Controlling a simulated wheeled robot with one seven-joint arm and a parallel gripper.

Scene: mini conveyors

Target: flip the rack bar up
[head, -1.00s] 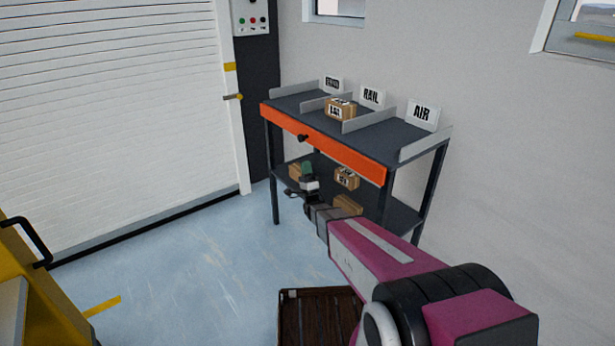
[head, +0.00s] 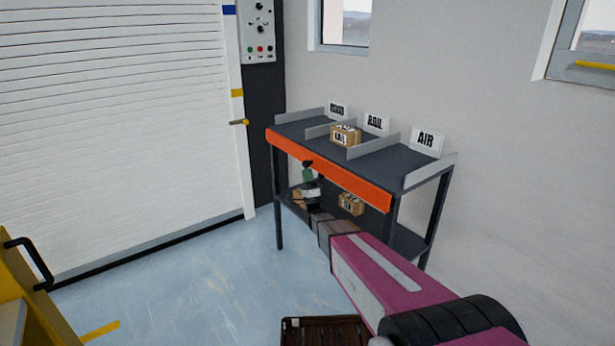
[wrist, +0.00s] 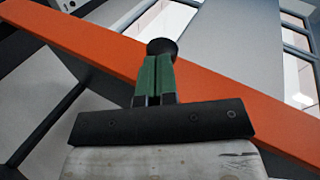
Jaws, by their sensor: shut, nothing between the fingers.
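The rack bar is the long orange bar (head: 345,182) across the front edge of the rack's top shelf. It also crosses the wrist view (wrist: 230,105) diagonally. A black knob (wrist: 162,46) sits on the bar; in the head view it shows just above my gripper (head: 308,172). My gripper has green fingers and is shut and empty. In the wrist view its fingertips (wrist: 157,60) are just below the knob and overlap it in the picture; I cannot tell whether they touch it.
The top shelf (head: 405,160) has grey dividers and signs, RAIL and AIR among them, with a box (head: 345,135) behind the bar. Boxes (head: 351,204) sit on the lower shelf. A brown crate (head: 325,330) stands on the floor. A roller door (head: 120,120) is at left.

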